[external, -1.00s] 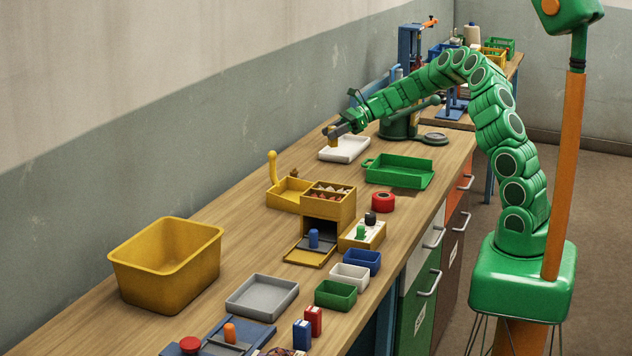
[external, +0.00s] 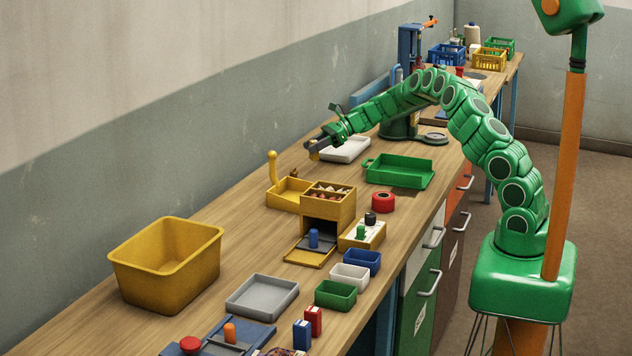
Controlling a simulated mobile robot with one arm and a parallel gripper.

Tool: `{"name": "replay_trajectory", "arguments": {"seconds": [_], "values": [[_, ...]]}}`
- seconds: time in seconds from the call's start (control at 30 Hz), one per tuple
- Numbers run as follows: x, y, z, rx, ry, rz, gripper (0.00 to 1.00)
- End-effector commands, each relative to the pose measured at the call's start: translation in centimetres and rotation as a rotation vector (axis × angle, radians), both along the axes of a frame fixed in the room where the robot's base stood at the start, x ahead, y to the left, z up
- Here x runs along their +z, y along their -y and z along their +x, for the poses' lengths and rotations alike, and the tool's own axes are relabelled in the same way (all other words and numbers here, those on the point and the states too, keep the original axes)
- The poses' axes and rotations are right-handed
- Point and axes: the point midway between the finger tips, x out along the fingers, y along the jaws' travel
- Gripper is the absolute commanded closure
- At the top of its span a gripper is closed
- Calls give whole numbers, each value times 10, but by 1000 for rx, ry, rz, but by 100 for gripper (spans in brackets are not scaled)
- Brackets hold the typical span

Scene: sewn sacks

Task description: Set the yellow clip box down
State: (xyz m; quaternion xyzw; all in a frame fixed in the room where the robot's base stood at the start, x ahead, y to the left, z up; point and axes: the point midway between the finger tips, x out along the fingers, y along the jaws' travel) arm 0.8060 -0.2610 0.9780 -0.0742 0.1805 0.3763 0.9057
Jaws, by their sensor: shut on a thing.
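My gripper (external: 316,146) is shut on the small yellow clip box (external: 314,154) and holds it at the far part of the bench, just left of the white tray (external: 347,150). The box is small in the picture and partly covered by the fingers. I cannot tell whether its underside touches the wood or hangs above it.
A yellow holder with an upright handle (external: 289,193) and a yellow box with a divided top (external: 328,202) stand nearer. A green tray (external: 399,171) lies to the right. A large yellow bin (external: 166,265) stands front left.

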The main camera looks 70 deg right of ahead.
Motion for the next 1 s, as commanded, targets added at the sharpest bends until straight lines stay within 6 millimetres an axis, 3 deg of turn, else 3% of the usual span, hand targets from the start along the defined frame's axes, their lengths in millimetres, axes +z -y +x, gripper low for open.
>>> {"name": "replay_trajectory", "arguments": {"seconds": [0.4, 0.63, 1.0], "values": [[-14, 3, 10, 0, -2, -1, 92], [-41, 3, 10, 0, -1, 1, 92], [-44, 3, 10, 0, 0, 0, 92]]}}
